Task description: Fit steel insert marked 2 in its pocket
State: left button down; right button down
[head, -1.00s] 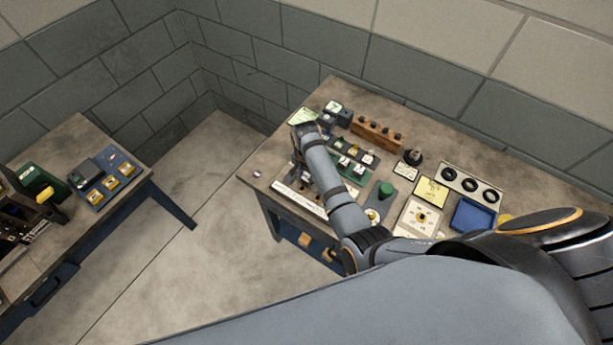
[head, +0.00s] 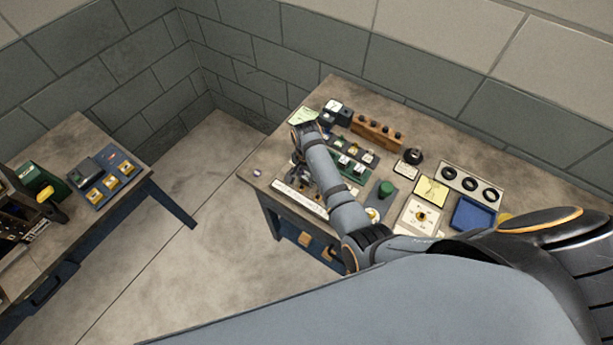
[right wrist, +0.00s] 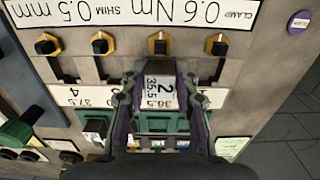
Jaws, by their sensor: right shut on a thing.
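The steel insert marked 2 (right wrist: 163,88) is between the fingers of my right gripper (right wrist: 160,98), its light labelled face showing the 2 and smaller figures. The gripper is shut on it. Green fixture parts (right wrist: 158,124) show just below the insert in the right wrist view; I cannot tell whether the insert touches them or is in a pocket. In the head view, my right gripper (head: 297,164) is at the left part of the bench, mostly hidden by its own arm. The green strip (head: 350,168) with inserts lies to its right. My left gripper is not in view.
A row of black knobs on yellow mounts (right wrist: 158,44) lies along a label strip reading CLAMP 0.6 Nm (right wrist: 150,12). On the bench are a wooden block with pegs (head: 376,133), a blue tray (head: 473,214) and a green knob (head: 386,188). A second bench (head: 75,215) stands left.

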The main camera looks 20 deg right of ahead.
jog(key=shift+f, duration=0.4)
dwell(2.9)
jog(key=shift+r, duration=0.25)
dwell(0.6)
jog(key=c, duration=0.9)
grip_release()
jog(key=shift+c, duration=0.2)
jog(key=o, duration=0.4)
jog(key=shift+r, duration=0.1)
jog(key=shift+r, duration=3.45)
jog(key=shift+a+r, duration=0.1)
jog(key=shift+r, duration=0.15)
